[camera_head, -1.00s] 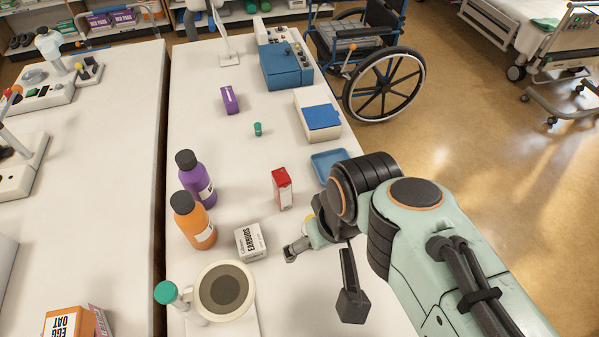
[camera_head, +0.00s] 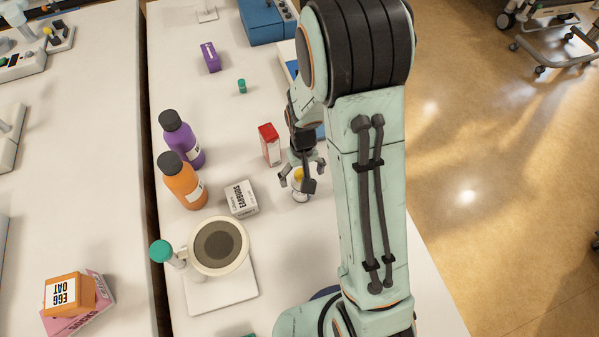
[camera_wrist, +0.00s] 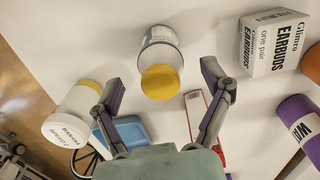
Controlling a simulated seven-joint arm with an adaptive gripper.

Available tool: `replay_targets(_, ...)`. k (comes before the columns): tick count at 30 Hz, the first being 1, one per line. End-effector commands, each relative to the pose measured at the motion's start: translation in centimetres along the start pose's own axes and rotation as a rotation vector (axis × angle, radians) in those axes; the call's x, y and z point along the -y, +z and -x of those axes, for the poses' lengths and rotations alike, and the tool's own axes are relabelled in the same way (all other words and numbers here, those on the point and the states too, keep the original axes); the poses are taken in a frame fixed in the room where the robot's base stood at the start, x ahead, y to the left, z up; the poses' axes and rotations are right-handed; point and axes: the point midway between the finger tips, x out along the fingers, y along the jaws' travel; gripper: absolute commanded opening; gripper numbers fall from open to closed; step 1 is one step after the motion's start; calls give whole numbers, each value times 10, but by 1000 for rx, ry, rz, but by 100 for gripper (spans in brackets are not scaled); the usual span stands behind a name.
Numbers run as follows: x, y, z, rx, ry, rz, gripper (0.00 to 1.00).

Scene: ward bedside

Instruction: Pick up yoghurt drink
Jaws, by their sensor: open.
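A small white bottle with a yellow cap and a grey-blue label stands on the table. In the wrist view this bottle (camera_wrist: 160,58) is between my open fingers, with no contact visible. In the head view the bottle (camera_head: 300,196) shows below my gripper (camera_head: 302,178), partly covered by it. My gripper also shows in the wrist view (camera_wrist: 168,92), open and empty. A white-lidded tub marked "BANANA" (camera_wrist: 72,115) is beside my left finger in the wrist view; my arm seems to hide it in the head view. No label reads yoghurt drink, so I cannot tell which it is.
The earbuds box (camera_head: 242,198) and a red-and-white carton (camera_head: 270,145) stand close to the left of the gripper. Orange (camera_head: 184,186) and purple (camera_head: 181,140) bottles are further left. A blue tray (camera_wrist: 130,130) lies near the tub. Bare table lies between the bottle and box.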

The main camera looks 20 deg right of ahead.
Motion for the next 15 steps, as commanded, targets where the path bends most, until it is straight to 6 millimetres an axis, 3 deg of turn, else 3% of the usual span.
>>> replay_targets(5, 0, 0, -19, 1, 0, 0, 78)
replay_targets(13, 0, 0, -22, -2, 0, 0, 78)
replay_targets(14, 0, 0, -22, -2, 0, 0, 75)
replay_targets(15, 0, 0, -22, -2, 0, 0, 63)
